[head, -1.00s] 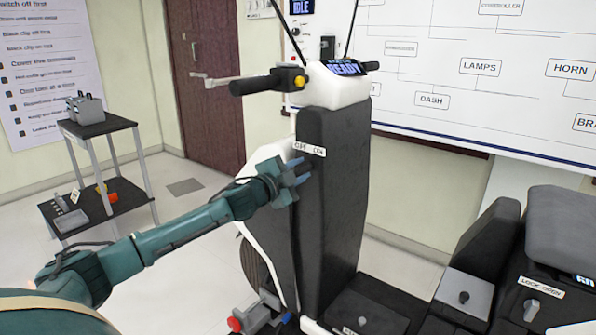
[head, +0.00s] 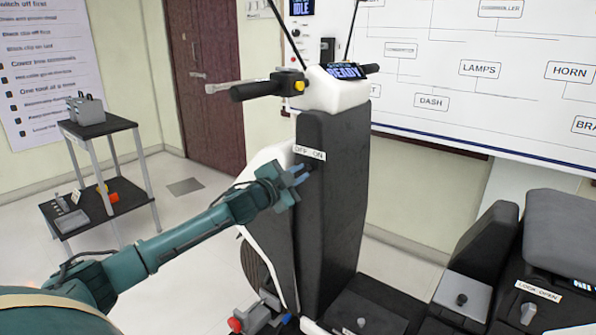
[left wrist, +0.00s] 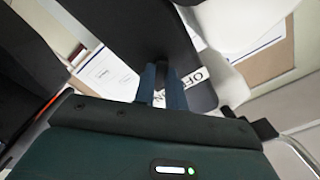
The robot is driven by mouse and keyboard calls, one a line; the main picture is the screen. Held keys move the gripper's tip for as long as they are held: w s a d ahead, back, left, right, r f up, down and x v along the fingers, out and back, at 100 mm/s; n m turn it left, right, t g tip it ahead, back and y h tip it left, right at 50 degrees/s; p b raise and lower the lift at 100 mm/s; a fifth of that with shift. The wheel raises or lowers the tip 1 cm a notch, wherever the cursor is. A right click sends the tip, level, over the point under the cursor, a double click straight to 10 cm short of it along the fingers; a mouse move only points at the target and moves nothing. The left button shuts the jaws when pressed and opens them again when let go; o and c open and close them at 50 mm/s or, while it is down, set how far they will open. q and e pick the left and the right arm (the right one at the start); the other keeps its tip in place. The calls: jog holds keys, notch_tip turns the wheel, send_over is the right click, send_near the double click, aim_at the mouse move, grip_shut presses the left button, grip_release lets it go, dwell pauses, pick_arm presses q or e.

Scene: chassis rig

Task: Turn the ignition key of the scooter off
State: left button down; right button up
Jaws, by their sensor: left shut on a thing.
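The scooter (head: 335,190) stands in the middle of the head view, its dash display (head: 345,71) reading READY. A white OFF/ON label (head: 310,152) is on its dark front panel; part of it shows in the left wrist view (left wrist: 200,82). My left gripper (head: 301,175) is at the panel just below the label. Its blue fingers (left wrist: 162,80) are shut on the ignition key, which is mostly hidden between them. The key's exact angle cannot be told. My right gripper is not in view.
The handlebar (head: 265,88) is above my left gripper.

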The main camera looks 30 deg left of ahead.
pick_arm(q)
jog(key=n+p, duration=0.2)
jog(key=n, duration=0.1)
jog(key=shift+r, duration=0.15)
jog(key=n+p, duration=0.2)
jog(key=shift+n, duration=0.3)
jog(key=shift+n+p, duration=1)
jog(key=shift+n, duration=0.1)
jog(key=shift+n+p, duration=0.35)
jog(key=shift+n, duration=0.75)
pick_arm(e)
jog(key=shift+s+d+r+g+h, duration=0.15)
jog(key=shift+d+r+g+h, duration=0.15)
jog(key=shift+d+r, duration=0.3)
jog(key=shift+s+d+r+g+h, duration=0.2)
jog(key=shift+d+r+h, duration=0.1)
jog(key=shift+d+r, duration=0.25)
pick_arm(q)
jog(key=shift+p, duration=0.3)
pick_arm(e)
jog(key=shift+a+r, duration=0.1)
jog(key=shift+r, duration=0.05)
pick_arm(q)
jog(key=c, duration=1.4)
grip_release()
jog(key=shift+c, duration=0.2)
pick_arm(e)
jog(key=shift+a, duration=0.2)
